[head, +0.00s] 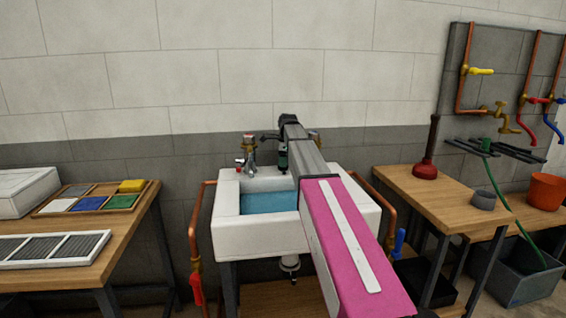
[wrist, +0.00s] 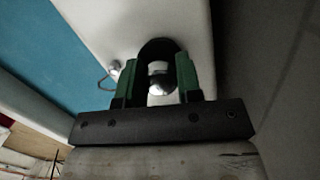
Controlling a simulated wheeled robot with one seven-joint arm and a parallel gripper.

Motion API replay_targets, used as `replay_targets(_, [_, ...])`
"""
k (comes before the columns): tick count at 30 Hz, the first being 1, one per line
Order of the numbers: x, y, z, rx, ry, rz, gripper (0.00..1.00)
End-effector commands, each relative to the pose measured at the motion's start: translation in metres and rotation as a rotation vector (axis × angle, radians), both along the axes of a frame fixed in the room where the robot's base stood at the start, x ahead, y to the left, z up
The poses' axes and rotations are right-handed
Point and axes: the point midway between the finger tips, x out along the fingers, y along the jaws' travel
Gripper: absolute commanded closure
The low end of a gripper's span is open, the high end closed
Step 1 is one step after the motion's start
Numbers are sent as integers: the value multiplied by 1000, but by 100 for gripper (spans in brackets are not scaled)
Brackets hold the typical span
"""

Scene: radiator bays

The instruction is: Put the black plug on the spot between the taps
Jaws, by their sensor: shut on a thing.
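My gripper (head: 283,158) reaches over the sink (head: 262,232) to its back ledge, between the left tap (head: 249,146) and the right tap (head: 314,139). In the wrist view my gripper's green fingers (wrist: 159,84) are shut on the black plug (wrist: 158,46), with a shiny metal knob between them. The plug's dark round edge shows past the fingertips, over the white ledge (wrist: 110,25). I cannot tell whether it touches the ledge. In the head view the plug is hidden or too small to make out.
Blue water (head: 268,201) fills the basin. A thin chain (wrist: 105,82) lies by the basin edge. A left bench (head: 130,222) holds a sorting tray. A right bench (head: 400,182) holds a red plunger (head: 425,170). Copper pipes flank the sink, and the wall is close behind.

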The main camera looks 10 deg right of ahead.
Motion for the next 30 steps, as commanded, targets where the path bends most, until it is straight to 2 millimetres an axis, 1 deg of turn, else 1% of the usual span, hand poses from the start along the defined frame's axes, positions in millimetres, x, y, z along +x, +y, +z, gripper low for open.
replay_targets(4, [0, 0, -2, 0, 0, 0, 91])
replay_targets(5, [0, 0, -3, 0, 0, 0, 64])
replay_targets(6, [0, 0, -2, 0, 0, 0, 51])
replay_targets(7, [0, 0, -2, 0, 0, 0, 42])
replay_targets(16, [0, 0, -1, 0, 0, 0, 42])
replay_targets(20, [0, -1, 7, 0, -1, 0, 42])
replay_targets(23, [1, -3, 21, 0, -2, 0, 42])
replay_targets(30, [0, -8, 69, 0, -3, 0, 42])
